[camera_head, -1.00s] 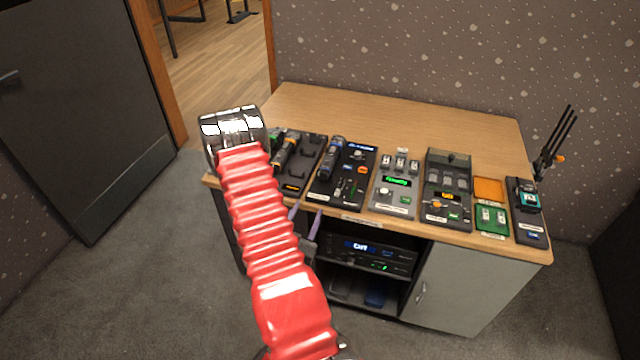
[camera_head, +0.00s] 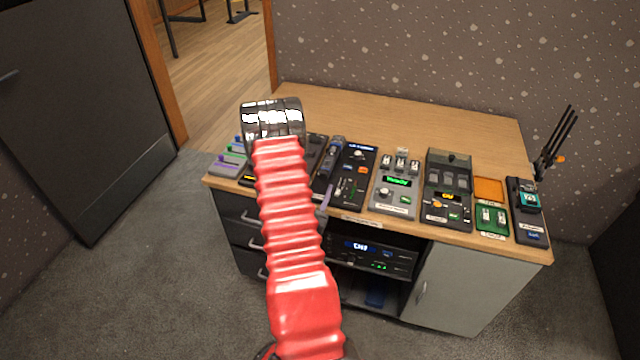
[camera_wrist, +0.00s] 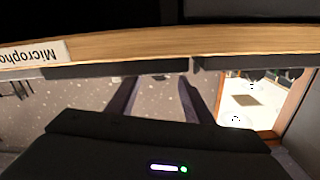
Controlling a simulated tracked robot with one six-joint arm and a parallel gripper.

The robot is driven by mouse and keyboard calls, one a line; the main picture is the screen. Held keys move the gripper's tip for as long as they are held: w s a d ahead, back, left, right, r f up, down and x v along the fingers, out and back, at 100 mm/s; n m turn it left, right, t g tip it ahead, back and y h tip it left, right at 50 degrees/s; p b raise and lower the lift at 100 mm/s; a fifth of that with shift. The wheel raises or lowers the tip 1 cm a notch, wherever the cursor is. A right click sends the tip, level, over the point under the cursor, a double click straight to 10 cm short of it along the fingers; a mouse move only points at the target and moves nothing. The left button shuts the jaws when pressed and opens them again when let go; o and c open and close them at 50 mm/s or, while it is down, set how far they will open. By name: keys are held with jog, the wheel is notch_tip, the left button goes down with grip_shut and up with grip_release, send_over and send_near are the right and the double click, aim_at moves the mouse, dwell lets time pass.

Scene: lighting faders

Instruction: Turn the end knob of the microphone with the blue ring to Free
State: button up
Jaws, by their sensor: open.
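A dark microphone with a bluish part (camera_head: 333,152) lies on a black dock (camera_head: 350,192) near the front of the desk. Its end knob and ring are too small to make out. My gripper (camera_wrist: 156,88) is open and empty, its two purple-grey fingers spread apart in the wrist view. In the head view one finger (camera_head: 326,197) shows at the desk's front edge, just in front of the black dock; the other is hidden behind my red arm. The microphone does not show in the wrist view.
A label reading "Micropho" (camera_wrist: 35,54) is upside down on the desk edge (camera_wrist: 130,50) in the wrist view. Right of the dock stand a grey panel (camera_head: 395,197) and a fader box (camera_head: 447,205). The back of the desk is clear.

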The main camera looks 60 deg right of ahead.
aim_at(323, 177)
jog(key=shift+w+d, duration=0.2)
jog(key=shift+d, duration=1.35)
jog(key=shift+c, duration=0.6)
jog(key=c, duration=1)
